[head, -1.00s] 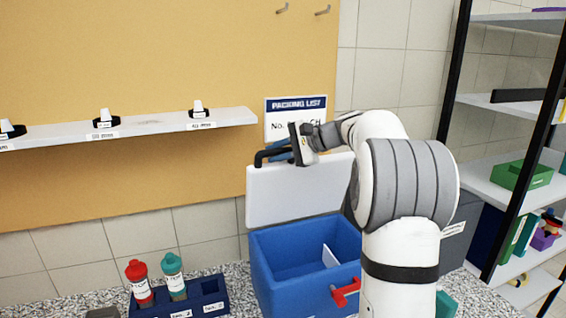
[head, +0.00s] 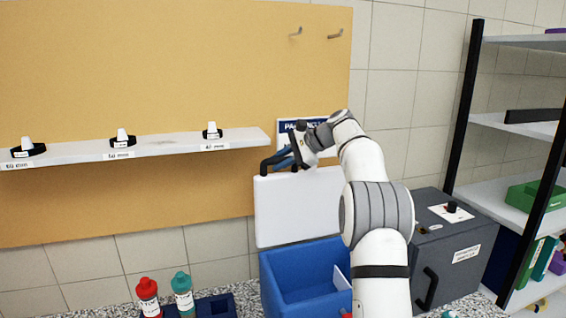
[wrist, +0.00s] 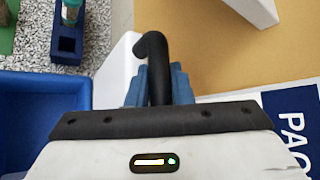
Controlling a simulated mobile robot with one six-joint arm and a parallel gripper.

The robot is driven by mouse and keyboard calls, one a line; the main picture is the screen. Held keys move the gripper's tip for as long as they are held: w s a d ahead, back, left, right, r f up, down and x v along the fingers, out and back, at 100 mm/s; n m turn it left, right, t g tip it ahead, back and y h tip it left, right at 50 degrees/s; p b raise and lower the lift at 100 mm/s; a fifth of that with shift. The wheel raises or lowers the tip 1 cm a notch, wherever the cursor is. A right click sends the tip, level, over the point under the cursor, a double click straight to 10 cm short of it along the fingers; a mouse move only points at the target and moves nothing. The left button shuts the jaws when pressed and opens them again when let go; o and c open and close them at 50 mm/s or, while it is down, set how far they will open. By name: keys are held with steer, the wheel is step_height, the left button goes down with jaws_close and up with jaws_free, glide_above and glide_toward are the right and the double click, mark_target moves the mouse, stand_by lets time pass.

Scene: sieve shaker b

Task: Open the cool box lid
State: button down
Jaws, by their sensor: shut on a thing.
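The blue cool box (head: 312,309) stands on the counter, its inside showing. Its white lid (head: 297,212) is raised and stands about upright at the back of the box. A black handle (head: 267,165) is at the lid's top edge. My gripper (head: 283,158) is at this top edge, its blue fingers shut on the handle. In the wrist view the handle (wrist: 154,50) runs between the two fingers (wrist: 158,87), with the white lid (wrist: 116,68) beside and partly hidden behind them. My arm hides the right side of the box.
A shelf (head: 170,149) with several black-and-white items is on the wall at left. A red-capped bottle (head: 148,296) and a teal-capped bottle (head: 183,294) stand left of the box. A grey cabinet (head: 455,250) and a shelf rack (head: 462,120) are at right.

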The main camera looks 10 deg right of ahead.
steer(key=shift+r, duration=0.1)
steer(key=c, duration=1.3)
jaws_free()
steer(key=shift+d, duration=0.15)
steer(key=v, duration=0.7)
steer(key=shift+s+d+r+b, duration=0.15)
steer(key=shift+d+r+b, duration=0.05)
steer(key=shift+b, duration=0.1)
